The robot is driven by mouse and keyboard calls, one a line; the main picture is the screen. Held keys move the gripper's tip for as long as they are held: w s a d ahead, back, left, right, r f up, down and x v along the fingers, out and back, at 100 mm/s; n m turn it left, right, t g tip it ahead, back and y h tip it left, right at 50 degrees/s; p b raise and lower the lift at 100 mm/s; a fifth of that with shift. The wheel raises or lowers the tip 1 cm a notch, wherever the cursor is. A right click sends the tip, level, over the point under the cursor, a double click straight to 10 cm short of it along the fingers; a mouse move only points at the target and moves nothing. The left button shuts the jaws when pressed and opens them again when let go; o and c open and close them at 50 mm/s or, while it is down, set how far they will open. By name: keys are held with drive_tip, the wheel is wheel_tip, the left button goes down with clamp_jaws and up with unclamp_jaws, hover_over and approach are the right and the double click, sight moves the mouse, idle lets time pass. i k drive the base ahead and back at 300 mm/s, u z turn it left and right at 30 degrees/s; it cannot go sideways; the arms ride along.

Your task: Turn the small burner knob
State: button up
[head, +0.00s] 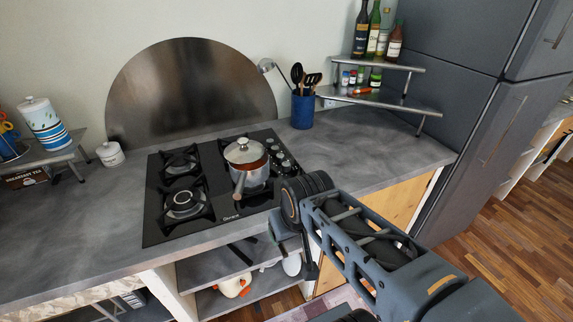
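The black stove top (222,207) is set into the grey counter and has several burners. Which one is the small burner knob I cannot tell at this size. The pot (250,176) has a lid and a brown handle, stands on a right-hand burner and may hide part of the knob area. My gripper (290,238) is in front of the counter's front edge, nearer the camera than the knobs and apart from them. Its fingers are mostly hidden by my wrist.
A blue utensil holder (302,111) stands behind and right of the knobs. A corner shelf (392,100) with bottles and jars is at the back right, beside the dark fridge (455,75). The counter right of the stove (370,150) is clear. Open shelves (262,287) lie below.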

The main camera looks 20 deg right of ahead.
sight(285, 166)
drive_tip(key=z, duration=0.5)
drive_tip(key=k, duration=0.55)
drive_tip(key=z, duration=0.9)
drive_tip(key=i, duration=0.7)
drive_tip(key=u, duration=0.75)
drive_tip(key=i, duration=0.5)
drive_tip(key=u, duration=0.65)
